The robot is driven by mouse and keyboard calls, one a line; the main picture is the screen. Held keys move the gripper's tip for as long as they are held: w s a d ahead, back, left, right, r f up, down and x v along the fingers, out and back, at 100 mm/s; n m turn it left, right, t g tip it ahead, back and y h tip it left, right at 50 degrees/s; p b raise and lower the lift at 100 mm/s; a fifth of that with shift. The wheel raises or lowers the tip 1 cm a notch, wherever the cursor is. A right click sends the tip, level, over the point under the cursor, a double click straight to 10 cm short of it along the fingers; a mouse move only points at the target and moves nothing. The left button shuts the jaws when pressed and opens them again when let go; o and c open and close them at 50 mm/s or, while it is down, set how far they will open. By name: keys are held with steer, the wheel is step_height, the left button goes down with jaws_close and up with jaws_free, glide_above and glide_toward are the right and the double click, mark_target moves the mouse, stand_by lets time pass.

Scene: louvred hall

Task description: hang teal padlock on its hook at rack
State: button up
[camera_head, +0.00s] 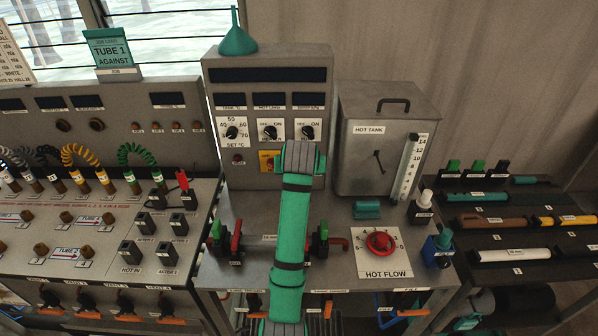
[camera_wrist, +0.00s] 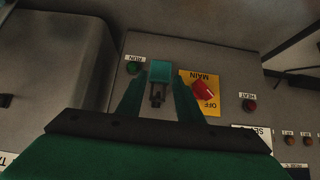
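The teal padlock (camera_wrist: 160,72) shows in the wrist view, with its dark shackle toward the bottom of that picture. My gripper (camera_wrist: 160,82) has one dark green finger on each side of it, and the fingertips appear to meet its sides. Behind it is the grey control panel with a red MAIN switch (camera_wrist: 203,91) on a yellow plate. In the head view my green arm reaches up to this panel (camera_head: 267,62) and hides the padlock and fingertips. I cannot pick out the padlock's hook. A dark rack (camera_head: 518,268) with coloured tubes stands at the right.
The hot tank (camera_head: 380,150) stands right of the panel. The bench holds a red HOT FLOW knob (camera_head: 380,242), a teal block (camera_head: 367,210), a blue holder (camera_head: 437,251) and red and green valve handles. A teal funnel (camera_head: 237,38) sits atop the panel. Cabled equipment fills the left.

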steer(key=shift+x, duration=2.5)
steer(key=shift+c, duration=0.4)
jaws_close()
